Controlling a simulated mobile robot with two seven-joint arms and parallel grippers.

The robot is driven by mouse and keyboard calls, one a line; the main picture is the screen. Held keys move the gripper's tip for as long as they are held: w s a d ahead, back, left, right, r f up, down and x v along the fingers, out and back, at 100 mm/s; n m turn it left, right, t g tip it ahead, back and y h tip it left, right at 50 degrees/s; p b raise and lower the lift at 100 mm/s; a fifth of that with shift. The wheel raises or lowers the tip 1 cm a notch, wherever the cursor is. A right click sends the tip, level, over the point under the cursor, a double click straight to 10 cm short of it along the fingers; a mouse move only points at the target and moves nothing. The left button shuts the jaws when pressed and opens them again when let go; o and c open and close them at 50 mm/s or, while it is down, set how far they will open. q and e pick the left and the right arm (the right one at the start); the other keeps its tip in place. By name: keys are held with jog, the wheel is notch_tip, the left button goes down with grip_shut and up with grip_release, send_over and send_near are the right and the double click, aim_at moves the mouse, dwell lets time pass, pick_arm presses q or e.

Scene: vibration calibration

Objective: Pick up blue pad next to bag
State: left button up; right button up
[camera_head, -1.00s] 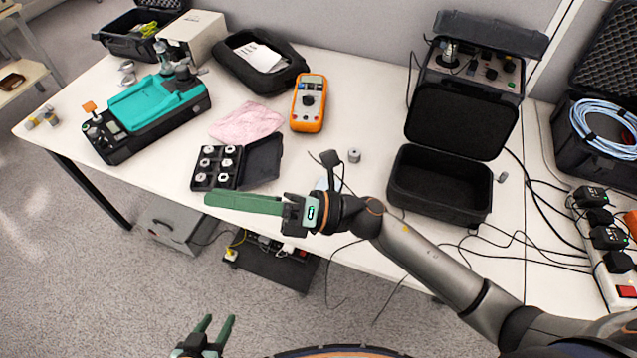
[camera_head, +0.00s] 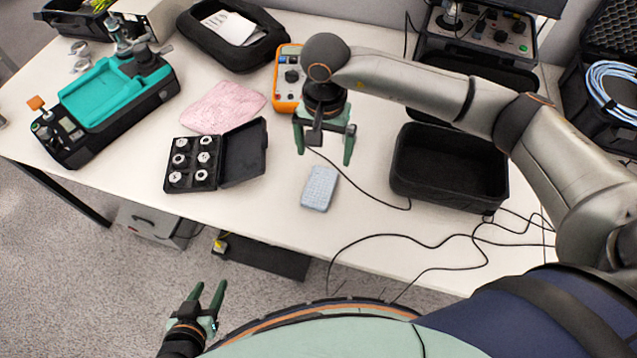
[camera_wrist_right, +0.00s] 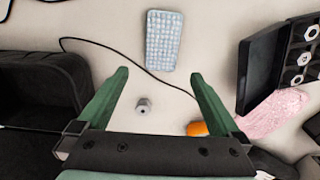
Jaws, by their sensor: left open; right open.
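A light blue pad (camera_head: 319,188) with a bumpy surface lies flat on the white table, left of the open black case. It also shows in the right wrist view (camera_wrist_right: 163,40), ahead of and between the fingertips. My right gripper (camera_head: 324,146) is open and empty above the table, just behind the pad, fingers pointing down. My left gripper (camera_head: 210,296) is open and empty, low in front of the table.
A black cable (camera_head: 372,198) runs close to the pad. The black case (camera_head: 450,178) stands at right, and the box of several metal pieces (camera_head: 192,160) at left with a pink cloth (camera_head: 222,107).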

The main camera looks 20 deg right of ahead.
aim_at(322, 178)
notch_tip(322, 178, down, 10)
jog(key=shift+w+r+p, duration=0.15)
jog(key=shift+r+p, duration=0.1)
jog(key=shift+p, duration=0.05)
jog(key=shift+c, duration=0.2)
jog(key=c, duration=1.2)
